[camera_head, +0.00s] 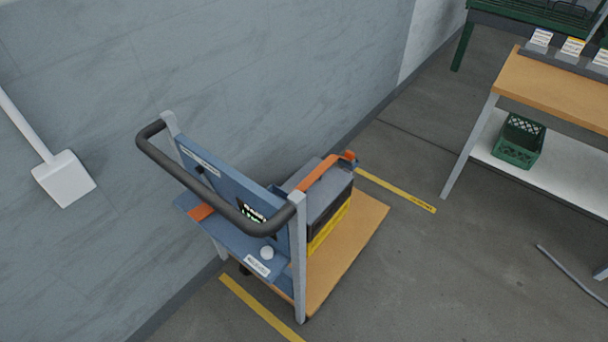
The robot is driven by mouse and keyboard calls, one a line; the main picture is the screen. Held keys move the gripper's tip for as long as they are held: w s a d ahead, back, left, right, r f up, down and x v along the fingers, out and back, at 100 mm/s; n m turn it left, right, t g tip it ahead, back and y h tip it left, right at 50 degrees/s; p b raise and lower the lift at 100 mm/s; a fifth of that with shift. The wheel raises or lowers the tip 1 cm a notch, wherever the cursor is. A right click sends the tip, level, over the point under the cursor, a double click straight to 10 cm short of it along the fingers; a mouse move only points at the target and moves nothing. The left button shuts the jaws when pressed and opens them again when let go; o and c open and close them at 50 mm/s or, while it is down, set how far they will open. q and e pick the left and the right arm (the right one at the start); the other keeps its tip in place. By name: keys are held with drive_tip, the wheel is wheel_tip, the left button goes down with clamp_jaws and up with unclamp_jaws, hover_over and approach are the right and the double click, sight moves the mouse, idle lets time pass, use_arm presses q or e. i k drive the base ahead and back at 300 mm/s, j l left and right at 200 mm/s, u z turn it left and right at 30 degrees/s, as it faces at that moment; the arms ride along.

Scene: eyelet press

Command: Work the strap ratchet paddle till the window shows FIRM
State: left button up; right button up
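A cart (352,241) with a wooden deck and a black push handle (190,181) stands beside the wall. An orange strap (320,172) runs over a grey-lidded box (326,194) on the deck. An orange piece (201,211) also shows at the cart's blue shelf, on the left. A small dark window with green marks (250,212) sits on the blue panel, partly hidden by the handle; I cannot read it. A white round knob (267,253) is on the shelf near a white label (257,266). I cannot clearly make out the ratchet paddle. Neither gripper is in view.
Yellow floor lines (405,193) lie on both sides of the cart. A wood-topped workbench (550,88) with a green crate (519,141) on its lower shelf stands at right. A white shovel-like tool (64,178) is against the left wall. Floor between cart and bench is mostly clear.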

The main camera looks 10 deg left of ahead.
sight(200, 213)
drive_tip(key=k+j+u, duration=0.1)
drive_tip(key=k+j, duration=0.5)
drive_tip(key=k+l+u, duration=0.2)
drive_tip(key=k+l, duration=0.2)
drive_tip(key=k+l+u, duration=0.2)
drive_tip(key=k, duration=0.45)
drive_tip(key=l, duration=0.1)
